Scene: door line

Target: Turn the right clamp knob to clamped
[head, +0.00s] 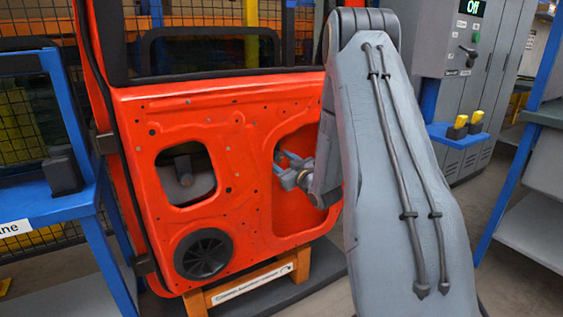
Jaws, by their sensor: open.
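I cannot make out a right clamp knob for certain in the head view; my arm covers much of the area right of the door. The red door (240,112) stands upright on an orange-brown support (208,299). The support bears a white label (252,283) with small text and a curved arrow at its right end. My gripper (280,164) is open, its fingers pointing left in front of the recessed panel in the door's right part. I see nothing between the fingers. I cannot tell whether they touch the door.
A grey cabinet (447,28) at the back right has an "Off" display and a dark rotary handle (469,55). Yellow-and-black items (457,128) sit on a blue shelf. A blue-framed bench (38,204) stands left, a rack (541,184) right. Some floor shows between cabinet and rack.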

